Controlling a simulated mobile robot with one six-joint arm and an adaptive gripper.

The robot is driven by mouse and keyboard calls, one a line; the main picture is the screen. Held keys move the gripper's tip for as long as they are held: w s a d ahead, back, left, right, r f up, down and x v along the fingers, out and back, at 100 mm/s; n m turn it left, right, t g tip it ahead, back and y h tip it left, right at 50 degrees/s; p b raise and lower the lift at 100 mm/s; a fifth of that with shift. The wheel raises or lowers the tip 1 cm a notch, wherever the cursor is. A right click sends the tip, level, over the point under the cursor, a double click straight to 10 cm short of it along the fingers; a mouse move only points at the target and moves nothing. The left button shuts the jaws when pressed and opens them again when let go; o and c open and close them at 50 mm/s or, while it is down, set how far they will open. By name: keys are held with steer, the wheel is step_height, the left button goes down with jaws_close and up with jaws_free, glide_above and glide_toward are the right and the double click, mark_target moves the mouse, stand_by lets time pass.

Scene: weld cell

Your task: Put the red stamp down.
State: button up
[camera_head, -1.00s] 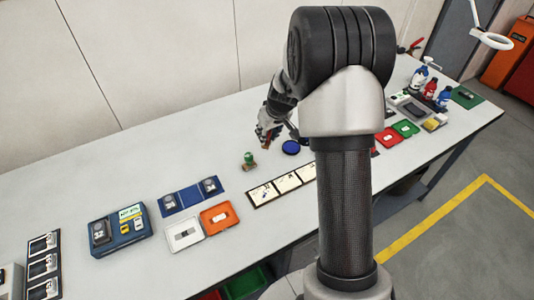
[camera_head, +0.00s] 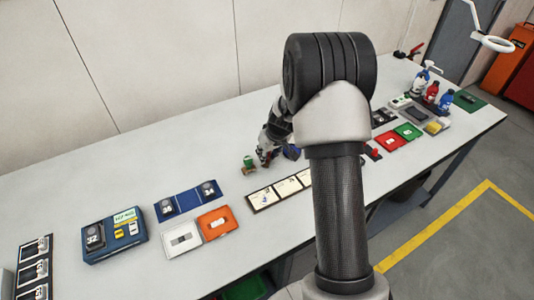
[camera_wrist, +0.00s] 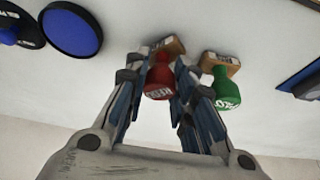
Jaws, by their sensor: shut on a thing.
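My gripper (camera_head: 266,160) is low over the white table, just right of the green stamp (camera_head: 249,162). In the wrist view my gripper (camera_wrist: 162,75) is shut on the red stamp (camera_wrist: 159,82), with a finger on each side of its red handle. Its wooden base points toward the table; I cannot tell whether it touches. The green stamp (camera_wrist: 226,88) stands close beside it on the right, on its own wooden base. In the head view the red stamp is hidden or too small to make out.
A round blue ink pad (camera_wrist: 72,30) lies left of the gripper, with a dark round piece (camera_wrist: 18,26) beside it. A strip of white cards (camera_head: 262,197) lies in front. Blue trays (camera_head: 188,201) and an orange tray (camera_head: 217,221) lie front left. Bare table lies behind.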

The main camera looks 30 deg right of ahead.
steer(key=o, duration=0.9)
steer(key=shift+c, duration=0.2)
steer(key=shift+r+p, duration=0.2)
steer(key=shift+p, duration=0.15)
steer(key=s+a+r+p, duration=0.1)
steer(key=s+a+r, duration=0.15)
steer(key=r, duration=0.45)
steer(key=s+a+r+p, duration=0.1)
steer(key=s+a+r, duration=0.1)
steer(key=s+r, duration=0.3)
steer(key=s+a+r+p, duration=0.1)
steer(key=s+a+r, duration=0.15)
steer(key=r, duration=0.55)
steer(key=s+a+r, duration=0.2)
steer(key=s+a, duration=0.1)
steer(key=s, duration=0.5)
steer(key=s+a+r, duration=0.2)
steer(key=s+a, duration=0.1)
steer(key=s, duration=0.5)
steer(key=s+a+r, duration=0.3)
steer(key=s, duration=0.5)
steer(key=shift+a, duration=0.3)
